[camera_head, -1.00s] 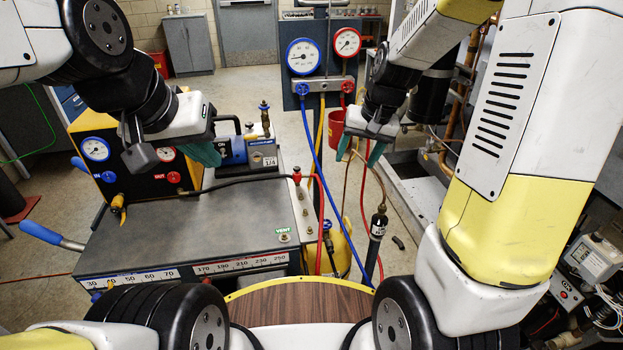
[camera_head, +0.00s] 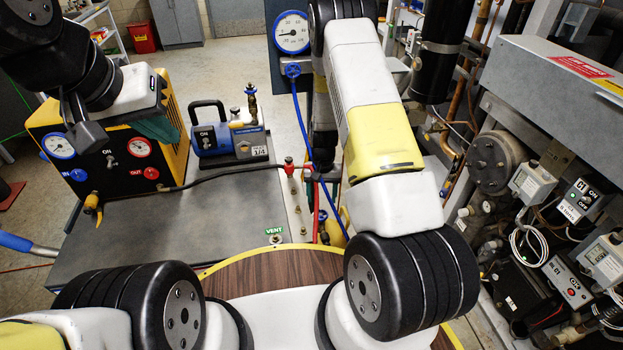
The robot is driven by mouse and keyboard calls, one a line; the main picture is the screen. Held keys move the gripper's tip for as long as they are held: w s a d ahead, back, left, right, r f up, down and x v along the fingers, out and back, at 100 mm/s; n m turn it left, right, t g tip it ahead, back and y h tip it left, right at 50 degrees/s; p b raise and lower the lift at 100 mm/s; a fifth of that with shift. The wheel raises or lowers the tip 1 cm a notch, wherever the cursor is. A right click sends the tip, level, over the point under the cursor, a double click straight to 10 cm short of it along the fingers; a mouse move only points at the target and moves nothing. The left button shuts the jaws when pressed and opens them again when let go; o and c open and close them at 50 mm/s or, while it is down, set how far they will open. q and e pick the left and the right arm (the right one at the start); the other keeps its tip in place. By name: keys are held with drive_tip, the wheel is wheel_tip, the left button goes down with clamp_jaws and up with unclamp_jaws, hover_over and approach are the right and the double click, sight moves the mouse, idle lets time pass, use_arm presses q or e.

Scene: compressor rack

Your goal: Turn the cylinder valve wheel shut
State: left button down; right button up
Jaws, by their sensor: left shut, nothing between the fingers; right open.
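A yellow cylinder (camera_head: 344,214) shows only as a sliver between the grey bench and my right arm. Dark fittings stand at its top left. My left gripper (camera_head: 160,130) is shut and empty, with green fingertips in front of the yellow-and-black machine, well left of the cylinder.
A grey bench (camera_head: 165,225) with a VENT label fills the centre left. A blue gauge (camera_head: 292,32) and hoses hang at the back. Pipes, a compressor (camera_head: 495,163) and control boxes (camera_head: 585,200) crowd the right.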

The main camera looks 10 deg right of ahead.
sight(321, 215)
wheel_tip(321, 215, down, 8)
drive_tip(key=shift+s+f, duration=0.1)
drive_tip(key=n, duration=0.9)
drive_tip(key=shift+n, duration=0.3)
drive_tip(key=n, duration=1.1)
drive_tip(key=c, duration=1.1)
drive_tip(key=shift+o, duration=0.2)
